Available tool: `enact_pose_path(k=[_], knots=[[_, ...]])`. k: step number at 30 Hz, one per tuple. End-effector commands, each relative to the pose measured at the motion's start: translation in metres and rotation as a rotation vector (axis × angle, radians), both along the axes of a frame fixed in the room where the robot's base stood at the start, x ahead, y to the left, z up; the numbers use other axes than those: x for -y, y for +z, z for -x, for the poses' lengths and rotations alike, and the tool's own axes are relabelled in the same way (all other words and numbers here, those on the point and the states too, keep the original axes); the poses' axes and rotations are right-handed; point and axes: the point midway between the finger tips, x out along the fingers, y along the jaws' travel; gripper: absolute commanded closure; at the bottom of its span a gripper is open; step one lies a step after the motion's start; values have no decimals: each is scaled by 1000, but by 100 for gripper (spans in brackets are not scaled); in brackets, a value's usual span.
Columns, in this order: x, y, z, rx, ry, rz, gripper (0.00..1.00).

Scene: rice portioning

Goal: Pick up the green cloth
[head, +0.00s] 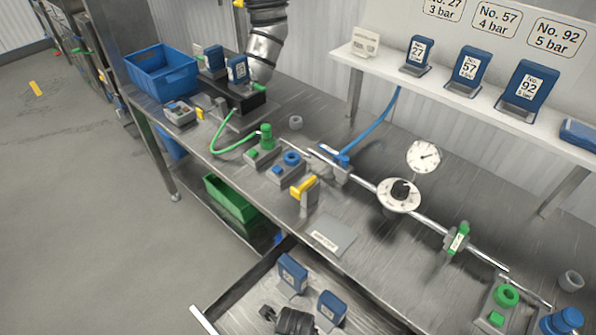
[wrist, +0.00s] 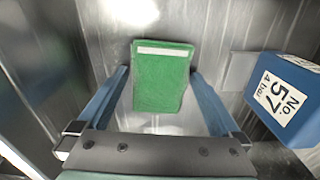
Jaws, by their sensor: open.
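The green cloth (wrist: 162,85) shows in the wrist view as a roughly rectangular green piece with a white stripe along its far edge. It lies on a shiny metal surface. My gripper (wrist: 159,73) is open, with one blue-grey finger on each side of the cloth. The fingers look apart from it; how far above it they are, I cannot tell. I cannot make out the cloth or my gripper in the head view.
A blue box marked No. 57 (wrist: 285,100) stands close right of my right finger. In the head view, the metal bench (head: 375,255) holds fittings, a dial gauge (head: 423,157) and a blue bin (head: 162,75). An open drawer (head: 245,293) holds blue boxes.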

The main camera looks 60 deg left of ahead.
Motion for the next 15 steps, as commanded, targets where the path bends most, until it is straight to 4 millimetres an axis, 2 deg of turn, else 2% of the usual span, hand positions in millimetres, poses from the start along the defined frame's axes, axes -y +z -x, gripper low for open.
enact_pose_path(k=[1,2,11,12,15], knots=[[0,0,0,0,0,0,4],[0,0,0,0,0,0,9],[0,1,0,0,0,0,63],[0,1,0,0,0,0,67],[0,1,0,0,0,0,67]])
